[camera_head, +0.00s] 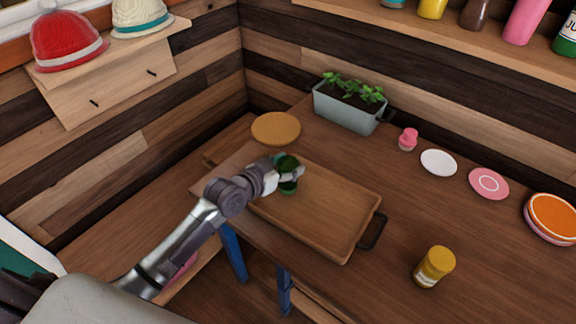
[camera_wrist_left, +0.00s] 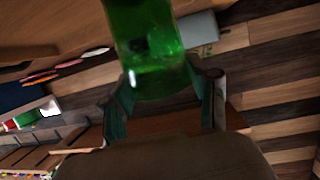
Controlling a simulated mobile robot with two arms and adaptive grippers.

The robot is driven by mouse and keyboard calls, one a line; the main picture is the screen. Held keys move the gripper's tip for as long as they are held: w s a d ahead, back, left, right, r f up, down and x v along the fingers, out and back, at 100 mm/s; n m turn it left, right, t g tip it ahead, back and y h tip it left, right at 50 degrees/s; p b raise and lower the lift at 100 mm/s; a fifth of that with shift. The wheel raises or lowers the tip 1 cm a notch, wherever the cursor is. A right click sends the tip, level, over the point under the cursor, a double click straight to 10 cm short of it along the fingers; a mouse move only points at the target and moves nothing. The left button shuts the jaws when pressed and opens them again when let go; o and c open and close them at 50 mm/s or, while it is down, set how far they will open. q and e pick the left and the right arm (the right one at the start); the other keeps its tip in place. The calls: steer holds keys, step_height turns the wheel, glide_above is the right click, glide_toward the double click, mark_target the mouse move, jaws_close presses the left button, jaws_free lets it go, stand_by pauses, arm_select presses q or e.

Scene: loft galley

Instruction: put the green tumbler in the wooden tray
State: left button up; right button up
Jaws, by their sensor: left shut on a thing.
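The green tumbler (camera_head: 288,186) is in my left gripper (camera_head: 284,173), over the left part of the wooden tray (camera_head: 335,213). In the left wrist view the tumbler (camera_wrist_left: 148,45) is clear green glass, held between the two fingers of the left gripper (camera_wrist_left: 165,95). In the head view the fingers cover part of it. I cannot tell whether its base touches the tray floor. The tray is a shallow rectangle with dark handles, and its visible floor is bare. My right gripper is not in view.
A round wooden board (camera_head: 276,128) lies behind the tray. A grey planter (camera_head: 345,108) stands at the back. A yellow-lidded jar (camera_head: 434,267) stands right of the tray. A pink shaker (camera_head: 408,139), a white plate (camera_head: 438,162) and a pink plate (camera_head: 489,184) are farther right.

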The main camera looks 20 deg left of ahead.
arm_select(q)
steer(key=shift+f, duration=0.25)
steer(key=shift+f, duration=0.2)
steer(key=o, duration=1.3)
steer(key=shift+r, duration=0.15)
steer(key=v, duration=1.2)
steer(key=shift+d+r, duration=0.1)
